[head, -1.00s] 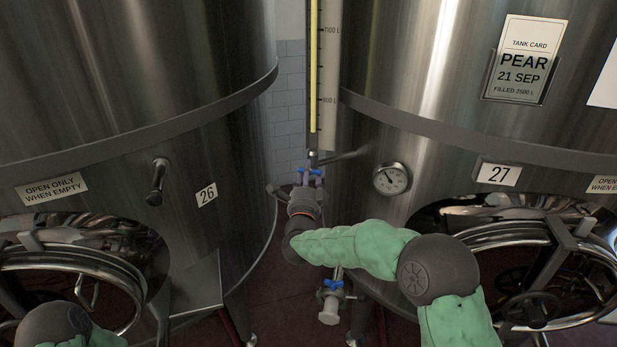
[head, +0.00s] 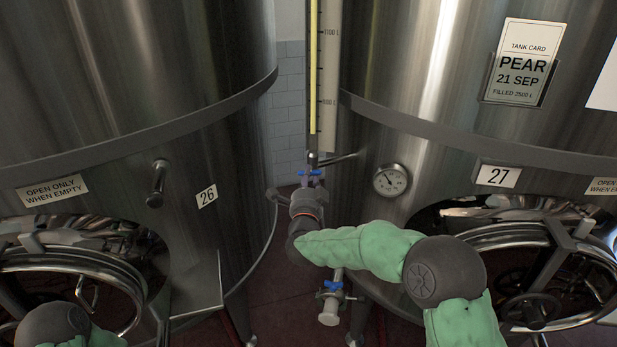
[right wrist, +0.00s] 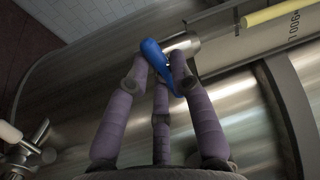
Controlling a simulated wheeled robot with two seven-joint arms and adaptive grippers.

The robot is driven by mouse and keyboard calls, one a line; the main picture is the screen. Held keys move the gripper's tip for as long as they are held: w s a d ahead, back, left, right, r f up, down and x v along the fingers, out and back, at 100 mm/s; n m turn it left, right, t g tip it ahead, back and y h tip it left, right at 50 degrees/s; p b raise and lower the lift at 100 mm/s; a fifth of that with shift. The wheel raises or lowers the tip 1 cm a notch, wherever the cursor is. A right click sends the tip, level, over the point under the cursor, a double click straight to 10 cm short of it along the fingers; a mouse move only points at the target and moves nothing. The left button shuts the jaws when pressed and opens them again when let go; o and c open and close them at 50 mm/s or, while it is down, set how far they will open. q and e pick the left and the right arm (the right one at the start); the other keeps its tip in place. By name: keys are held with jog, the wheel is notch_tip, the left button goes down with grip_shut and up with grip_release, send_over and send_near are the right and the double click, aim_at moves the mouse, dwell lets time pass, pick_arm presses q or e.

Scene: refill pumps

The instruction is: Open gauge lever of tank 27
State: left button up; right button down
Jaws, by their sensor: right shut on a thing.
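Tank 27 (head: 440,130) is the steel tank on the right, marked by its number plate (head: 497,175). Its level gauge (head: 314,70), a tube with a yellow column and a scale, stands at its left side. The blue gauge lever (head: 311,173) is at the foot of the tube. My right gripper (head: 309,186) is at the lever from below. In the right wrist view, the purple fingers (right wrist: 160,80) are closed around the blue lever (right wrist: 152,54), partly hiding it. My left gripper is out of view; only part of that arm shows.
Tank 26 (head: 120,90) stands close on the left, with a narrow gap between the tanks. A lower valve with a blue handle (head: 333,285) sits beneath my right arm. A dial gauge (head: 390,179) and a round hatch (head: 530,240) are on tank 27.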

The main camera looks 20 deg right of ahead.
jog(key=shift+s+d+r+n+g+y+p, duration=0.1)
jog(key=shift+n+g+y+p, duration=0.35)
jog(key=shift+n+p, duration=2.05)
jog(key=shift+s+d+r+n+g+y+p, duration=0.15)
jog(key=shift+n+g+p, duration=0.45)
jog(key=shift+n+p, duration=1.9)
jog(key=shift+w+d+n+g+y+p, duration=0.1)
jog(key=shift+n+g+y+p, duration=0.35)
jog(key=shift+n+p, duration=2.05)
jog(key=shift+n+b, duration=0.5)
jog(key=shift+b, duration=0.05)
jog(key=c, duration=1.1)
grip_release()
jog(key=v, duration=1.2)
jog(key=shift+a, duration=0.2)
